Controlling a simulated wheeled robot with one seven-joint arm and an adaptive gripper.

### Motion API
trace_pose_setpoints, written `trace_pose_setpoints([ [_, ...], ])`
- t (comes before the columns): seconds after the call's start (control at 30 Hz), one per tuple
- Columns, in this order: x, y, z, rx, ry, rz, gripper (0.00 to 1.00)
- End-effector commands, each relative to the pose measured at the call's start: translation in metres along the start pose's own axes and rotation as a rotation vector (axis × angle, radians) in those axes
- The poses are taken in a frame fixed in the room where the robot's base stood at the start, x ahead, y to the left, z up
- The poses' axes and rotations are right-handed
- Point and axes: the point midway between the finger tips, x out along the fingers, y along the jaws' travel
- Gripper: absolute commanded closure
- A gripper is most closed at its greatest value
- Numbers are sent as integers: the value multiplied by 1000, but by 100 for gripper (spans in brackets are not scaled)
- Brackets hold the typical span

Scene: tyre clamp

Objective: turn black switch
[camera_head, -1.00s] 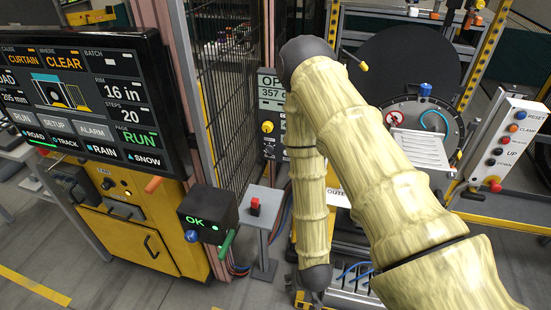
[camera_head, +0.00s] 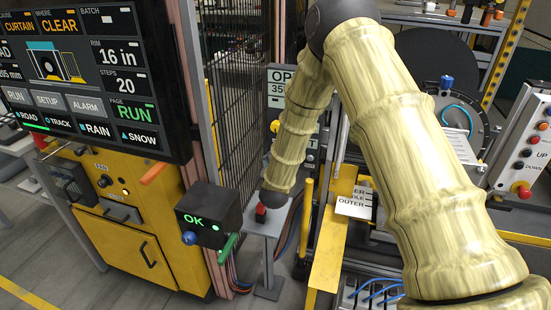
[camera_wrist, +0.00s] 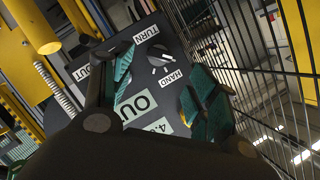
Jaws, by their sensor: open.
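A dark round switch (camera_wrist: 160,59) with a pale pointer mark sits on a grey panel (camera_wrist: 180,45) in the wrist view, between the labels TURN and HAND. My gripper (camera_wrist: 165,88) is open and empty in that view. One teal-padded finger is at the left and the other at the right, with the switch seen beyond and between them. The fingers look apart from the switch, though the depth gap is hard to judge. In the head view I cannot make out my gripper or this switch; my arm bends down towards the middle of the scene.
In the wrist view, wire mesh (camera_wrist: 285,70) runs along the right and a yellow post (camera_wrist: 35,25) stands upper left. In the head view, a red button (camera_head: 260,213) tops a small grey stand. A yellow cabinet (camera_head: 140,240) and screen (camera_head: 90,80) stand left.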

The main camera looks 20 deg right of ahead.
Motion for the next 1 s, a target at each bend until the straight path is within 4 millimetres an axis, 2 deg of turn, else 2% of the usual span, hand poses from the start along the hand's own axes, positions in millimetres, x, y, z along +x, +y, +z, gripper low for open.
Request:
trace_pose_setpoints([
  [0.3,52,0,0,-2,0,0,41],
  [0.5,73,0,0,-2,0,1,41],
  [0.7,81,0,0,-2,-1,0,41],
  [0.93,82,0,0,-2,-1,0,41],
  [0.97,82,0,1,-2,-1,0,43],
  [1.0,82,0,0,-2,-1,0,50],
])
